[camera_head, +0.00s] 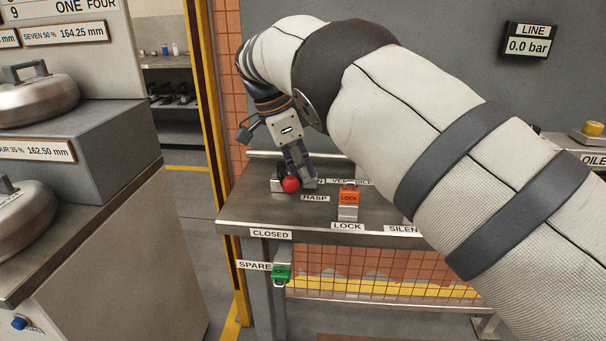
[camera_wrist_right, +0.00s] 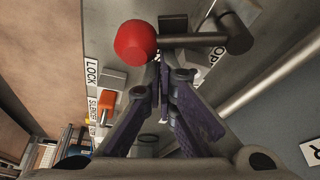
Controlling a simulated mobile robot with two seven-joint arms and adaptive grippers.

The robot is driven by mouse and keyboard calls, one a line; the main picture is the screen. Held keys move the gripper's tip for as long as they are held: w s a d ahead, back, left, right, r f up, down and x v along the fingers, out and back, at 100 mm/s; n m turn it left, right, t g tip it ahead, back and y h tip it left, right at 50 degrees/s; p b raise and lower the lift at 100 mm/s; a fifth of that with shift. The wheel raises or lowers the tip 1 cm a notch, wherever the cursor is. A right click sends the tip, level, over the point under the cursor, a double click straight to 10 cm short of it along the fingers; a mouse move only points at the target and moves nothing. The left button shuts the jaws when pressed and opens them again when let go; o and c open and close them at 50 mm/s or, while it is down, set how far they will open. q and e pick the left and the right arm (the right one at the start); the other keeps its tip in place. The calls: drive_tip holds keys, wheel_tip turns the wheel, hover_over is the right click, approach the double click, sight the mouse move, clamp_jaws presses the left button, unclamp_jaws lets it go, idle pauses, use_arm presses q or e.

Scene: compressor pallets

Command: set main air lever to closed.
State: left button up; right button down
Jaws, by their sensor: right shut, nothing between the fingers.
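The main air lever has a red ball knob (camera_head: 290,184) and sits on the grey metal bench at the back left. In the right wrist view its red knob (camera_wrist_right: 135,42) and dark shaft (camera_wrist_right: 198,40) lie across the top, with the pivot at the shaft's right end. A partly hidden label starting "OP" is beside the shaft. The CLOSED label (camera_head: 270,234) is on the bench's front edge. My right gripper (camera_head: 302,175) points down at the lever, its fingers (camera_wrist_right: 164,72) shut and empty beside the shaft near the knob. Whether they touch is unclear. My left gripper is out of view.
An orange lock (camera_head: 349,196) stands on the bench right of the lever. A yellow post (camera_head: 206,110) rises left of the bench. A LINE display (camera_head: 529,41) reads 0.0 bar.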

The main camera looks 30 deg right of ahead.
drive_tip(key=shift+a+m, duration=0.45)
drive_tip(key=shift+m, duration=0.15)
drive_tip(key=shift+a, duration=0.75)
